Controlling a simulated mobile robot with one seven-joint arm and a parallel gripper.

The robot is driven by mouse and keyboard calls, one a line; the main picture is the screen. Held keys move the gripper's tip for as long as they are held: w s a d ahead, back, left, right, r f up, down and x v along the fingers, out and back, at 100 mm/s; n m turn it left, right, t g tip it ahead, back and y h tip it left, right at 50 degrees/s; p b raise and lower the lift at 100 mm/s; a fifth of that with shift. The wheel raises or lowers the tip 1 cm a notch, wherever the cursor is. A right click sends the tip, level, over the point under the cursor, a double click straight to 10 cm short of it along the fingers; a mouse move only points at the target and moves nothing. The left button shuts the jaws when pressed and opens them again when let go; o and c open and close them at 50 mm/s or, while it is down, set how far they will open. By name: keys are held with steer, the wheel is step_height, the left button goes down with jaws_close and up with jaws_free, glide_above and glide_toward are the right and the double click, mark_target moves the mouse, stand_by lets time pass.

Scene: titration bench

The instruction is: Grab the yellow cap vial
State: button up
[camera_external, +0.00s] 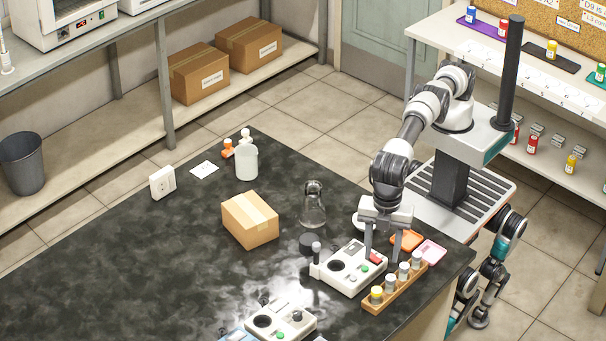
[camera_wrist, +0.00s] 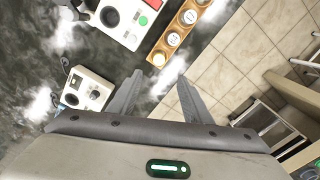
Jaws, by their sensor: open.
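The yellow cap vial (camera_external: 377,294) stands upright in the front-left end slot of a wooden rack (camera_external: 398,290) near the table's edge. Several vials with pale caps (camera_external: 404,269) stand in a row behind it. In the wrist view the end vial (camera_wrist: 158,59) shows from above, just beyond my fingertips, its cap washed out and pale. The rack (camera_wrist: 164,44) runs up from there. My gripper (camera_external: 381,259) points down with its fingers spread, over the white device and the rack's far part. In the wrist view my gripper (camera_wrist: 160,77) has nothing between its fingers.
A white stirrer device (camera_external: 349,270) stands close left of the rack. An orange tray (camera_external: 406,240) and a pink tray (camera_external: 431,252) lie behind it. A glass flask (camera_external: 313,205) and a cardboard box (camera_external: 250,220) stand further left. The table drops off right of the rack.

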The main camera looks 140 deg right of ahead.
mark_target(377, 290)
step_height(377, 290, down, 16)
steer(key=shift+w+d+r+b, duration=0.1)
steer(key=shift+r+b, duration=0.15)
steer(key=shift+b, duration=0.05)
steer(key=shift+r, duration=0.1)
steer(key=c, duration=1.1)
